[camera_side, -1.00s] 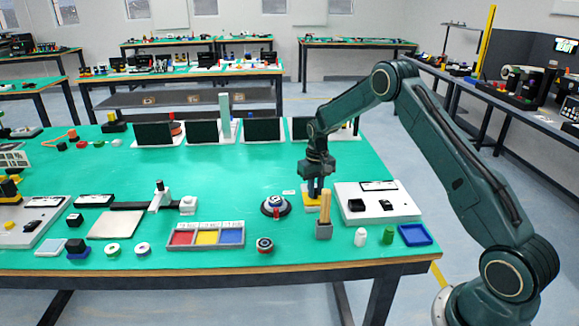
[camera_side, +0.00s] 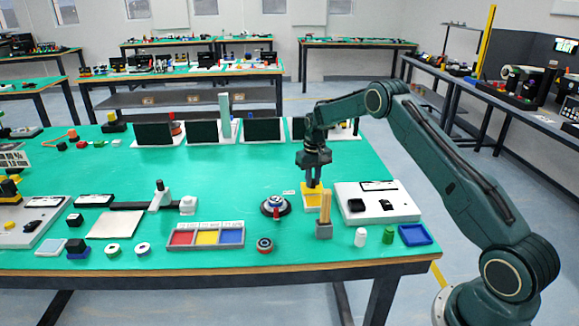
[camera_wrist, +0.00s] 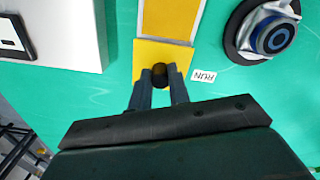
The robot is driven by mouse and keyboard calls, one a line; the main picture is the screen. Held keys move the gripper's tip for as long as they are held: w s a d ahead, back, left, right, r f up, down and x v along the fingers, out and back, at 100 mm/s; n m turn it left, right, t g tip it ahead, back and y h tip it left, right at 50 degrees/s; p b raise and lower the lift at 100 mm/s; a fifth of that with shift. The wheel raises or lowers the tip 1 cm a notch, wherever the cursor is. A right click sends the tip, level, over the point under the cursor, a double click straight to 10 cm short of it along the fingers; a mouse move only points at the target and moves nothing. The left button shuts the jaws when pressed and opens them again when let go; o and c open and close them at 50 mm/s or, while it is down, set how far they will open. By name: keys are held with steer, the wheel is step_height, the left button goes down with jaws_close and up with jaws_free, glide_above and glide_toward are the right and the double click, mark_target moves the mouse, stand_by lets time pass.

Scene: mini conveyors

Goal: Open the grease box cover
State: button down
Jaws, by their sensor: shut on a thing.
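The grease box (camera_side: 313,203) is a small yellow box in the side view, behind the wooden-stick holder. The yellow cover (camera_wrist: 148,50) has a dark round knob (camera_wrist: 160,71). My gripper (camera_wrist: 160,78) is shut on that knob, with one finger on each side. The cover is offset from the box, and part of the brown inside is uncovered. In the side view my gripper (camera_side: 312,184) points down over the box's far end. The gap between cover and box is hard to judge.
A round base with a blue button (camera_wrist: 277,38) and a RUN label (camera_wrist: 204,75) lie beside the box. A white panel (camera_side: 390,203) stands on its other side. The stick holder (camera_side: 324,229) stands just in front. Green mat behind the box is clear.

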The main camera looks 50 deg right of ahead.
mark_target(313, 180)
steer(key=c, duration=1.3)
jaws_free()
steer(key=shift+r, duration=0.15)
step_height(313, 180, up, 14)
steer(key=shift+f, duration=0.2)
steer(key=shift+a+r, duration=0.1)
